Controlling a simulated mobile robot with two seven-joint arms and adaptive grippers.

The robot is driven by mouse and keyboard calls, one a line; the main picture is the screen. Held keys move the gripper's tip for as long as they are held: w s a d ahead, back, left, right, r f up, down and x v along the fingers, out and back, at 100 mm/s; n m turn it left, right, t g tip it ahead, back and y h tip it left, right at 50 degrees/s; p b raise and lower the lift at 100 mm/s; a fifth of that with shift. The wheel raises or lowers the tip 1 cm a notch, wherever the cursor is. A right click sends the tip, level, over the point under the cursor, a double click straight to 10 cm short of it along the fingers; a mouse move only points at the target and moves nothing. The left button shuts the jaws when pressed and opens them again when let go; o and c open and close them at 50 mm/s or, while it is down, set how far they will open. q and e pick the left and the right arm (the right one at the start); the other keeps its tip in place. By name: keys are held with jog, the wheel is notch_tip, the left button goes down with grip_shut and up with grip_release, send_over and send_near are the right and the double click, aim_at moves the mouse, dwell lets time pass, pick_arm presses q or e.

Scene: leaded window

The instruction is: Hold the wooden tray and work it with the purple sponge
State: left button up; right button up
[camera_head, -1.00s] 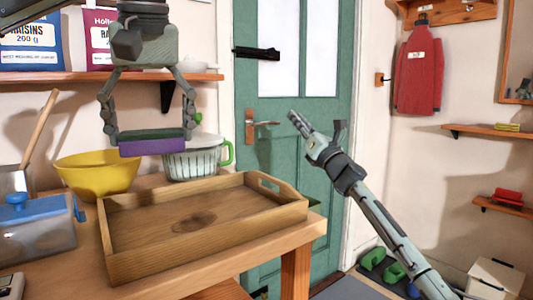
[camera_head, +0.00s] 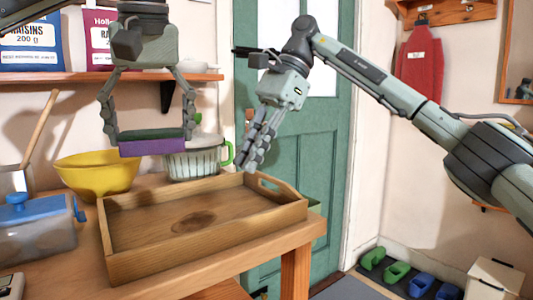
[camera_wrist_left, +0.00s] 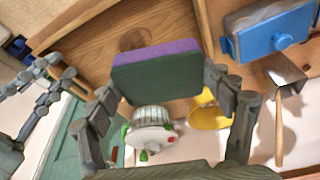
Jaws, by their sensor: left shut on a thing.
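The wooden tray (camera_head: 215,240) lies on the wooden table, with a dark knot in its floor and a handle slot in its right end. The purple sponge (camera_head: 152,147) has a dark green top layer. My left gripper (camera_head: 149,136) is shut on the sponge's two ends and holds it level above the tray's back left part, apart from it. The sponge (camera_wrist_left: 157,72) also shows between the fingers in the left wrist view. My right gripper (camera_head: 251,166) points down near the tray's right end handle, apparently empty. Its fingers overlap, so its opening is unclear.
A yellow bowl (camera_head: 95,176) and a ribbed pot (camera_head: 190,163) with a green handle stand behind the tray. A blue-lidded box (camera_head: 36,230) stands at the left. A shelf (camera_head: 130,77) with bags runs above. A green door (camera_head: 310,150) is behind.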

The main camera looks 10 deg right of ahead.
aim_at(245, 218)
jog(key=d, duration=0.1)
jog(key=h, duration=0.1)
jog(key=s+d, duration=0.1)
jog(key=shift+d+f+h, duration=0.25)
jog(key=shift+d+h, duration=0.05)
jog(key=shift+h, duration=0.1)
jog(key=x, duration=1.1)
jog(key=shift+s+a+f, duration=0.1)
jog(key=shift+a, duration=0.05)
grip_shut()
